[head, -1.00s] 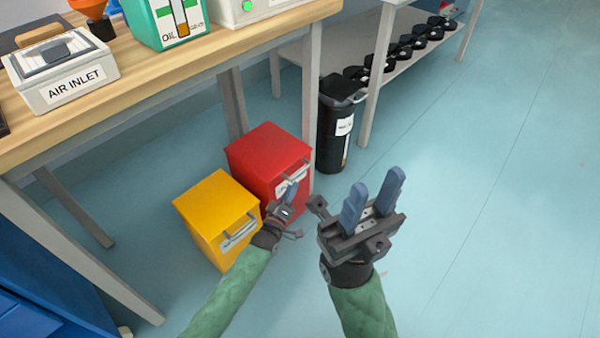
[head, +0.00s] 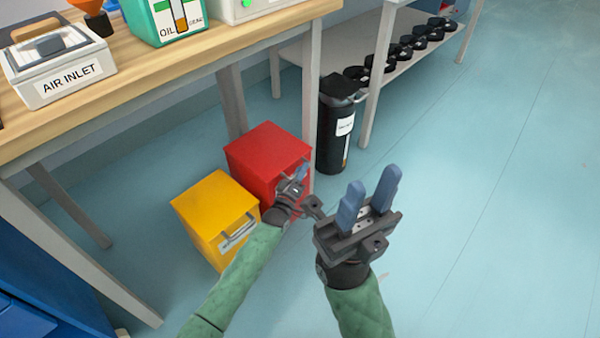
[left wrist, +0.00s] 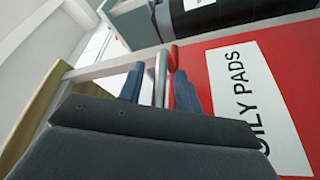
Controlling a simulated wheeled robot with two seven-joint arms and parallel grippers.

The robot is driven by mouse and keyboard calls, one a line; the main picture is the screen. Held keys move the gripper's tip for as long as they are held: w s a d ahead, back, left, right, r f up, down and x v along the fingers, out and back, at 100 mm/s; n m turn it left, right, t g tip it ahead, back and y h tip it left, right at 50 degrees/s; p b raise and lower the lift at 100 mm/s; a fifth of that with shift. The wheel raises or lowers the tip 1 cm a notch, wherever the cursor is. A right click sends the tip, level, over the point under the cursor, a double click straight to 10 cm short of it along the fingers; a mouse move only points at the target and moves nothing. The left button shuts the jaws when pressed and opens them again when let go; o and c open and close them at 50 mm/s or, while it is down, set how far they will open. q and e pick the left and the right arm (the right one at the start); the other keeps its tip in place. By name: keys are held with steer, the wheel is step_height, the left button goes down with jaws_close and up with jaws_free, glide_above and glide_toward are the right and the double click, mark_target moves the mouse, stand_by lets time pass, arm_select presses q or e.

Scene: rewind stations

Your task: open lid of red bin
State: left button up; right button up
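The red bin (head: 262,160) stands on the floor beside the table leg, with its lid (head: 268,144) down. My left gripper (head: 301,173) is at the bin's front, by the handle, and partly hides its label. In the left wrist view the blue fingers of my left gripper (left wrist: 158,88) are apart, with the pale handle bar (left wrist: 161,72) between them. I see a gap beside the bar, and the "OILY PADS" label (left wrist: 258,105) is to the right. My right gripper (head: 367,202) is open and empty, in front of the bin to the right.
A yellow bin (head: 212,208) stands close left of the red one. A wooden-topped table (head: 150,75) overhangs behind, its grey leg (head: 311,100) near the red bin. A black canister (head: 331,140) stands behind right. The floor at right is clear.

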arm_select(q)
jaws_close()
steer(key=shift+r, duration=0.15)
